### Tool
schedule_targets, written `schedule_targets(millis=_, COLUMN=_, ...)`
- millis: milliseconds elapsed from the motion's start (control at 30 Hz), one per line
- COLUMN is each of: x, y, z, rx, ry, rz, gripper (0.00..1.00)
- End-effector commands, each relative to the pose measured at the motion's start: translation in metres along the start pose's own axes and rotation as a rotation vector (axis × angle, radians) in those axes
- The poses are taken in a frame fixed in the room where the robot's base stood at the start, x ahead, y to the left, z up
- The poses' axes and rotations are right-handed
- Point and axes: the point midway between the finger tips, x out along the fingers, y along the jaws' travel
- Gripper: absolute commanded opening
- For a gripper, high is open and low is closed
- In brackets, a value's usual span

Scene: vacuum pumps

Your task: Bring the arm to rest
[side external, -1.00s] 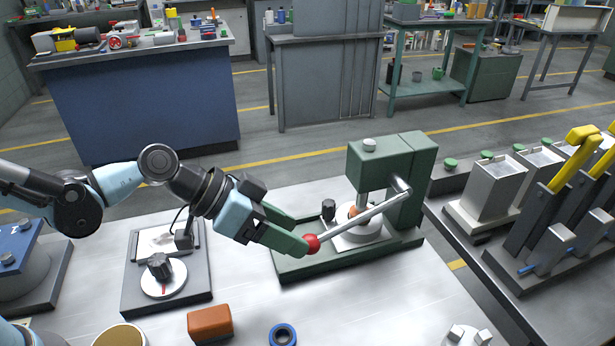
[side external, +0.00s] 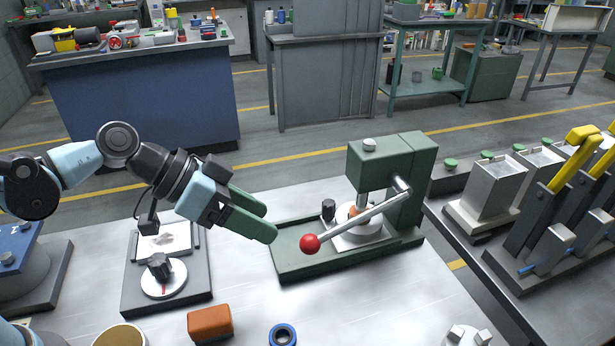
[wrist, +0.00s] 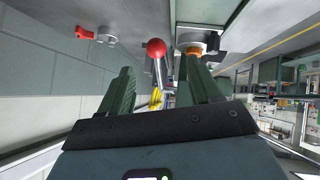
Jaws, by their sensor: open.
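My gripper (side external: 272,220) has two green fingers, spread apart and empty. It hangs above the light bench, to the left of the green press (side external: 393,150). The press lever ends in a red ball (side external: 310,244), which is apart from my fingertips, to their right and slightly lower in the side view. The lever slants down from the press's pivot to the ball. In the wrist view my gripper (wrist: 160,85) shows its two fingers with a gap between them, and the red ball (wrist: 156,48) appears beyond that gap.
A grey device with a dial (side external: 163,277) stands left of the press. An orange-brown block (side external: 210,323), a blue ring (side external: 282,335) and a tan round container (side external: 120,337) are at the front. Yellow-handled levers (side external: 575,160) stand on the right bench. The bench between block and press is clear.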

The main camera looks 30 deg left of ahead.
Motion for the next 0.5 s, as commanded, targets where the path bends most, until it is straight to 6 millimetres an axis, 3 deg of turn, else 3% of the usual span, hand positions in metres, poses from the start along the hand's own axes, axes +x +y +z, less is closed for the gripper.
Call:
schedule_targets(millis=167, x=-0.03, y=-0.03, z=0.018, rx=-0.098, ry=-0.046, rz=-0.164, gripper=0.63)
schedule_targets(millis=300, x=-0.067, y=-0.062, z=0.04, rx=-0.212, ry=-0.081, rz=-0.357, gripper=0.63)
schedule_targets(millis=500, x=-0.114, y=-0.092, z=0.069, rx=-0.343, ry=-0.096, rz=-0.587, gripper=0.63)
